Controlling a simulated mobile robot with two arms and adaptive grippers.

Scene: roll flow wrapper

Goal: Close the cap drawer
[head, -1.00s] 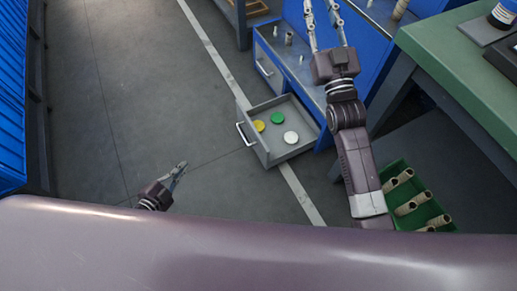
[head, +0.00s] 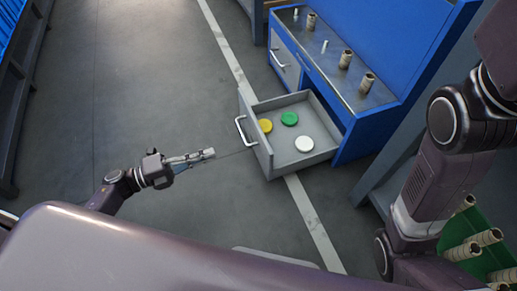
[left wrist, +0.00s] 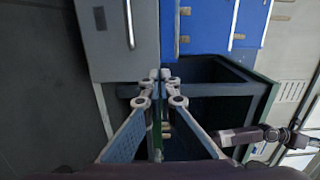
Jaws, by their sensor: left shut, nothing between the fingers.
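The cap drawer (head: 268,163) is grey and stands pulled out of the blue cabinet (head: 350,150), with a bar handle (head: 240,130) on its front. A yellow cap (head: 265,126), a green cap (head: 289,118) and a white cap (head: 304,144) lie inside. My left gripper (head: 212,153) is shut and empty, apart from the drawer front and to its left in the head view. Its closed fingertips (left wrist: 160,74) also show in the left wrist view, below a grey panel with a handle (left wrist: 129,25); I cannot tell if that is this drawer. My right gripper is out of view.
Cardboard tubes and small white pieces stand on the cabinet's metal top (head: 337,72). A green bin (head: 462,225) with several tubes is at lower right, near my right arm. Grey floor (head: 150,80) left of the drawer is clear.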

